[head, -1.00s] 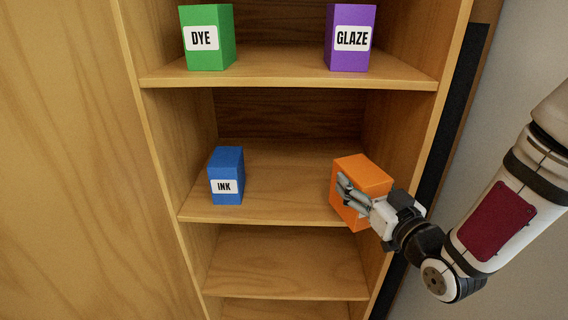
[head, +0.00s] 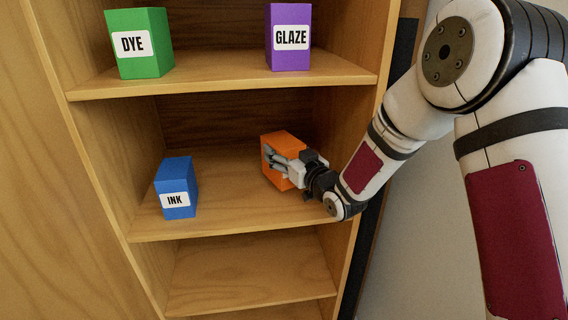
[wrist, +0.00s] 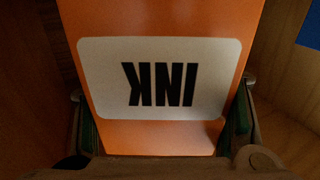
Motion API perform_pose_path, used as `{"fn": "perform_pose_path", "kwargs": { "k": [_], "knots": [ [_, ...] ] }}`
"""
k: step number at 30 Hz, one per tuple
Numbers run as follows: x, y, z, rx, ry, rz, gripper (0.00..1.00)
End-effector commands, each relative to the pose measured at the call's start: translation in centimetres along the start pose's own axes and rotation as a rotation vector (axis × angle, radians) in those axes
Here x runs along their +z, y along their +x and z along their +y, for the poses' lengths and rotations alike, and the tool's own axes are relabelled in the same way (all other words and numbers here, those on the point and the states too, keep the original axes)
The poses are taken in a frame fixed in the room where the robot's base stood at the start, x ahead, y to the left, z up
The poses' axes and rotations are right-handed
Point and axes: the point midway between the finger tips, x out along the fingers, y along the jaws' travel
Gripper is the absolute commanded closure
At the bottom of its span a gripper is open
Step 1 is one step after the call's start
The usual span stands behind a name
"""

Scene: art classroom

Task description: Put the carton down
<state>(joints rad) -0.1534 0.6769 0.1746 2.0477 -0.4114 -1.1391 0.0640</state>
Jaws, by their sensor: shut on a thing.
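The orange carton (head: 283,141) is inside the middle compartment of the wooden shelf unit, on its right side. My gripper (head: 277,161) is shut on it, with the fingers along its sides. In the wrist view the carton (wrist: 165,18) fills the space between the fingers, and its white label reads INK upside down. The carton is over the middle shelf board (head: 235,215), back from the front edge. I cannot tell whether its base touches the board. My gripper hides part of its front.
A blue INK carton (head: 176,180) stands on the left of the same board, with bare board between. A green DYE carton (head: 140,60) and a purple GLAZE carton (head: 289,55) stand on the board above. The right side wall (head: 340,130) is close to my gripper.

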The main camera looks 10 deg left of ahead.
Motion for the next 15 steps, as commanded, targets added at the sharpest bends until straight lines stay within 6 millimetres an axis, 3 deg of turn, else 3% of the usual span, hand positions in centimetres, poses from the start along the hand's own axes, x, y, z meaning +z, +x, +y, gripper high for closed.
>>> {"fn": "perform_pose_path", "kwargs": {
  "k": [8, 15],
  "knots": [
    [3.1, 0.0, -0.1, -0.001, 0.0, -0.001, 0.92],
    [3.3, 0.0, -0.1, -0.001, -0.001, 0.003, 0.92]
  ]
}}
